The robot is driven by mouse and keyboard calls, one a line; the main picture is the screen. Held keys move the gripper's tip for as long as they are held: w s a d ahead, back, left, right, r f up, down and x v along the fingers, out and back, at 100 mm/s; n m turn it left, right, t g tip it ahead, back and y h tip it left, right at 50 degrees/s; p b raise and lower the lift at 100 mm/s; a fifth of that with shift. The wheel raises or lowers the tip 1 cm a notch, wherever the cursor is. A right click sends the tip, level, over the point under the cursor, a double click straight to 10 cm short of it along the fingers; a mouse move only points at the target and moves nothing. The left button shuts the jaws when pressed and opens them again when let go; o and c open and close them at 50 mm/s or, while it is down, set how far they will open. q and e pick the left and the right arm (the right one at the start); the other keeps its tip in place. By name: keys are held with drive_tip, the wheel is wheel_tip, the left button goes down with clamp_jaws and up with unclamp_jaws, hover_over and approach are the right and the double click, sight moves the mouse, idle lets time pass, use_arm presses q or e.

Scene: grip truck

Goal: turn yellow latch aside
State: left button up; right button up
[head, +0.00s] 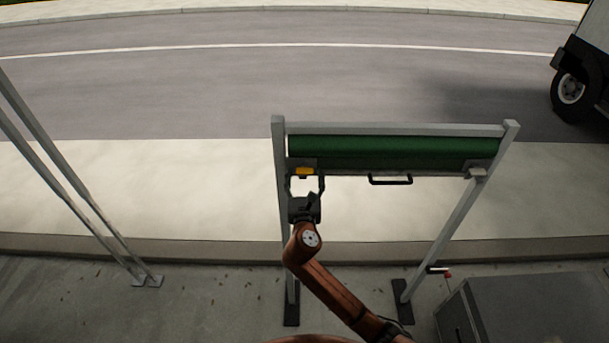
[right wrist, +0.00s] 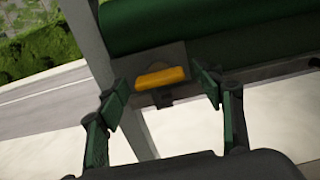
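The yellow latch (head: 303,171) is a small bar on a dark plate at the left end of the green roller, beside the left post. It also shows in the right wrist view (right wrist: 160,78), lying nearly level with a slight tilt. My right gripper (head: 306,184) is just below and in front of the latch. In the right wrist view its two fingers (right wrist: 163,88) are spread apart, one on each side of the latch, with nothing between them that they grip. I cannot tell whether a finger touches the latch. My left gripper is not in view.
The green roller (head: 390,147) hangs in a grey frame with two posts. A black handle (head: 390,180) hangs below its middle. A grey cabinet (head: 520,312) stands at lower right, and a truck (head: 582,75) is at far right.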

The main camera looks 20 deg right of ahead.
drive_tip(key=c, duration=1.1)
drive_tip(key=shift+m, duration=0.3)
drive_tip(key=m, duration=0.2)
drive_tip(key=shift+m, duration=0.3)
drive_tip(key=m, duration=0.2)
drive_tip(key=shift+m, duration=0.4)
drive_tip(key=m+b, duration=0.1)
drive_tip(key=m, duration=0.4)
drive_tip(key=shift+b, duration=0.4)
drive_tip(key=m+b, duration=0.2)
drive_tip(key=m, duration=0.4)
drive_tip(key=shift+m, duration=0.4)
